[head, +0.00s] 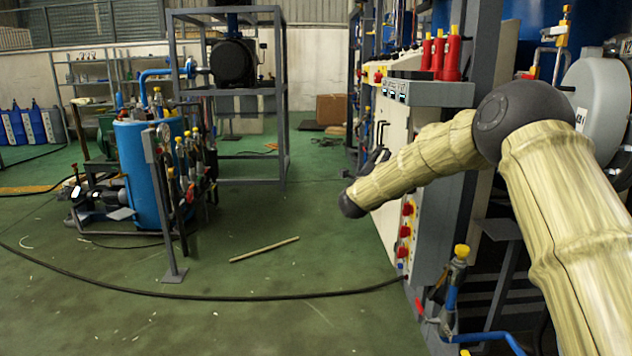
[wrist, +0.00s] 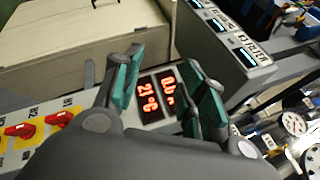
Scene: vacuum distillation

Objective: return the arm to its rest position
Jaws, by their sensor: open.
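My arm (head: 425,160) reaches from the lower right to the middle of the head view, wrapped in a beige cover with dark round joints. It extends in front of the control cabinet. In the wrist view my gripper (wrist: 165,85) is open, its two green-padded fingers apart with nothing between them. Behind the fingers are red-lit digital displays (wrist: 152,98) on a grey panel. I cannot clearly make out my gripper in the head view.
The control cabinet (head: 389,209) with red knobs is close to the arm. A blue tank (head: 142,180) with valves stands at left, before a grey steel frame (head: 285,100). A black hose (head: 230,297) and a stick (head: 264,249) lie on the otherwise largely open green floor.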

